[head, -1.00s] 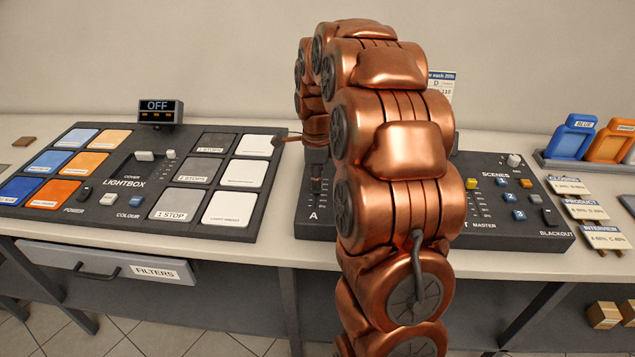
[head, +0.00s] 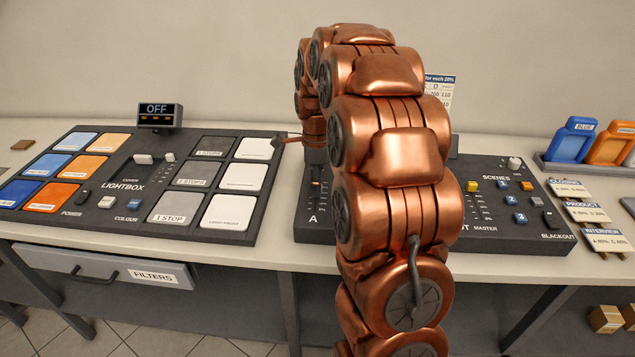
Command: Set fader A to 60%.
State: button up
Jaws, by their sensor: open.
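Fader A (head: 316,184) is at the left end of the dark lighting console (head: 315,230), above the white letter A. My arm hides the middle of the console.
The lightbox panel (head: 255,215) lies left of the console, with an OFF display (head: 161,115) behind it. Scene buttons (head: 520,216) and the blackout switch (head: 548,219) are on the console's right. Labelled cards (head: 590,212) and a filter rack (head: 560,166) stand farther right.

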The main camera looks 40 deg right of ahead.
notch_tip(320, 180, up, 12)
dwell(0.6)
dwell(0.4)
jog(key=s+a+f+n+p, duration=0.1)
jog(key=s+a+n, duration=1.2)
jog(key=a, duration=0.1)
jog(key=s+a+f+n+g, duration=0.1)
jog(key=s+a+f+n, duration=0.2)
jog(key=s+n, duration=0.3)
jog(key=s+a+f+n+p, duration=0.1)
jog(key=s+a+f+n, duration=0.3)
jog(key=s+n, duration=0.3)
jog(key=s, duration=0.5)
jog(key=shift+a+g, duration=0.2)
jog(key=shift+g, duration=0.2)
